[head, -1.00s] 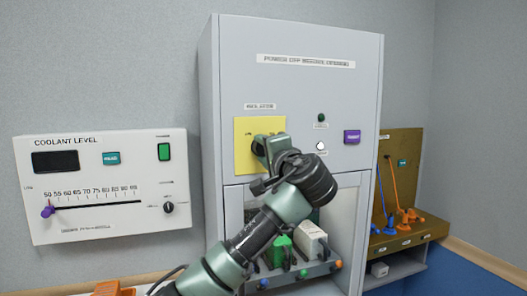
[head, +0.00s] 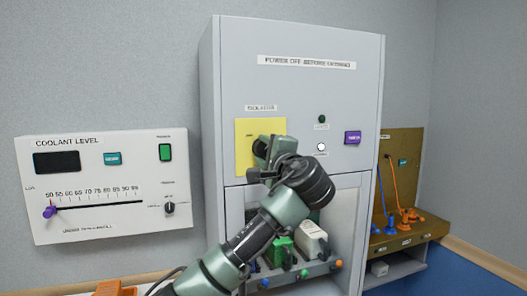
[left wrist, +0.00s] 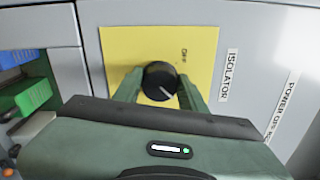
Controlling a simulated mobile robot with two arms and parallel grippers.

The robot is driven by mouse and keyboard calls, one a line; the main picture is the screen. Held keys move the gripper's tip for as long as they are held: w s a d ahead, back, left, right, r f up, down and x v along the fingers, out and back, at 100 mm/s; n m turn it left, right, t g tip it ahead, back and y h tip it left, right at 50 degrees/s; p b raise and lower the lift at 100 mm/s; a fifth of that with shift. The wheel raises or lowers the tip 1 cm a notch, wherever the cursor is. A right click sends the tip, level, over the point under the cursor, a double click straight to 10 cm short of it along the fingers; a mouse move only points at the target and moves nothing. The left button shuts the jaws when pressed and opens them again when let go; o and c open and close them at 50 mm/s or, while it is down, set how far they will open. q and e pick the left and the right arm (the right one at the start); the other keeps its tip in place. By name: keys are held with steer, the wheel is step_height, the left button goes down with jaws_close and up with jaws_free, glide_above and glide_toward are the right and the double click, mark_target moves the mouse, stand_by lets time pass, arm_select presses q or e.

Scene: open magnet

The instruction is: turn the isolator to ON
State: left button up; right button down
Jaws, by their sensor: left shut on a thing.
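The isolator is a round black knob (left wrist: 160,82) with a white line, on a yellow plate (head: 245,160) on the grey cabinet's upper front. In the left wrist view the OFF mark (left wrist: 184,55) is up and right of the knob, and the white line points down and right, away from it. My left gripper (left wrist: 160,92) is shut on the knob, one finger on each side. In the head view the gripper (head: 262,148) hides most of the knob and the plate's right part. I cannot see an ON mark. My right gripper is out of view.
The cabinet (head: 300,30) has a dark green lamp (head: 322,119), a white lamp (head: 321,147) and a purple button (head: 352,137). A window below shows several coloured blocks (head: 312,240). A coolant panel (head: 105,190) hangs left; a brown rack (head: 405,180) stands right.

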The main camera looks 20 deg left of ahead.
arm_select(q)
steer(key=shift+f, duration=0.1)
steer(key=o, duration=1.4)
steer(key=shift+c, duration=0.2)
steer(key=shift+d, duration=0.1)
steer(key=shift+s+d+b, duration=0.2)
steer(key=shift+s+b, duration=0.1)
steer(key=shift+b, duration=0.05)
steer(key=b+v, duration=0.3)
steer(key=v, duration=0.4)
